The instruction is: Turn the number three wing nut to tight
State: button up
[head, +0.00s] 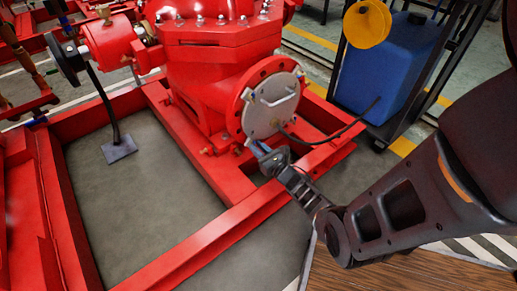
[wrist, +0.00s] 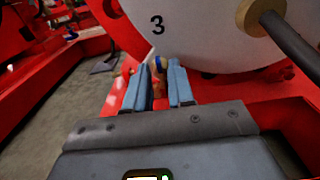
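The round grey cover plate (head: 262,118) is on the red pump casing, and it fills the top of the wrist view (wrist: 200,40). A black number 3 (wrist: 157,24) is printed on it. Just below the number, a small blue and brass-coloured part (wrist: 159,64), seemingly the number three wing nut, shows at the plate's lower edge. My gripper (wrist: 163,72) has its two blue-grey fingers apart, one on each side of this part. I cannot tell whether they touch it. In the head view my gripper (head: 257,148) is at the plate's lower left edge, and the nut is hidden or too small there.
A dark hose (head: 325,139) runs from the plate's brass fitting (wrist: 258,16). Red frame beams (head: 205,250) surround the grey floor. A blue drum (head: 385,75) and a yellow funnel (head: 367,24) stand on a dark rack at the right. A wooden surface (head: 400,272) is at lower right.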

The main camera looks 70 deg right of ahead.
grip_shut()
